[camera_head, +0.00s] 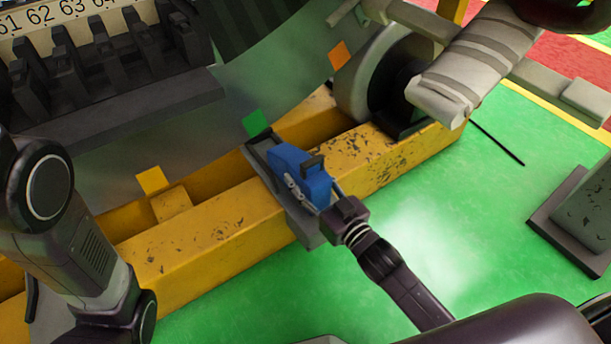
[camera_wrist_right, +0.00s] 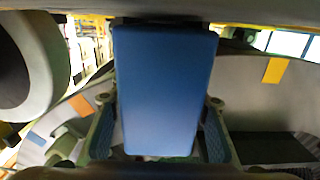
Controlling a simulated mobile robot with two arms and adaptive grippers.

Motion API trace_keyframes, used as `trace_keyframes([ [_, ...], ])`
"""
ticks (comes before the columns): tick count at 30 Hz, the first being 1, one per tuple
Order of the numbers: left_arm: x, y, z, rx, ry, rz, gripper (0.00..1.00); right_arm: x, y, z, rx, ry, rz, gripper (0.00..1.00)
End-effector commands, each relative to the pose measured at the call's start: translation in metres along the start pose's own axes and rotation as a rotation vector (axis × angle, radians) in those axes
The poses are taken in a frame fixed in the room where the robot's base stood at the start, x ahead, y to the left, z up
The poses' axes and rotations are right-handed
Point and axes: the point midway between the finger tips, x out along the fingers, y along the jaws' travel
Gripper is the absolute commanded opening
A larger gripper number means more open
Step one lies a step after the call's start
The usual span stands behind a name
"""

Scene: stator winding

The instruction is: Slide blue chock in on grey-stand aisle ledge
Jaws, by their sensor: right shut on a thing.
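The blue chock (camera_head: 301,173) is in the middle of the head view, on or just above a dark grey ledge (camera_head: 306,226) that crosses the yellow beam; I cannot tell whether it touches. My right gripper (camera_head: 318,190) is shut on the chock from the lower right. In the right wrist view the chock (camera_wrist_right: 166,90) fills the centre between the two fingers of the right gripper (camera_wrist_right: 158,140). The chock's far end is partly hidden there. My left arm shows at the left of the head view, but its gripper fingers are not visible.
A yellow scuffed beam (camera_head: 215,228) runs diagonally under the large grey curved stator (camera_head: 235,95). Green (camera_head: 258,123), orange (camera_head: 339,54) and yellow (camera_head: 152,180) tags mark its edge. A grey roller (camera_head: 375,80) stands at the upper right.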

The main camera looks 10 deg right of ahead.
Motion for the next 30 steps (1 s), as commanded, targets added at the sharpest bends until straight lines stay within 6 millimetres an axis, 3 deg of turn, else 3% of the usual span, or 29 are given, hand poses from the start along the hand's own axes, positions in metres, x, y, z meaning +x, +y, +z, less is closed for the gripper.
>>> trace_keyframes([
  [17, 0.002, 0.001, -0.003, 0.001, 0.011, 0.003, 0.00, 0.001, 0.000, 0.003, 0.000, 0.006, -0.001, 0.14],
  [30, 0.003, 0.000, -0.004, 0.001, 0.013, 0.002, 0.00, 0.017, 0.000, 0.004, 0.001, 0.007, -0.001, 0.14],
])
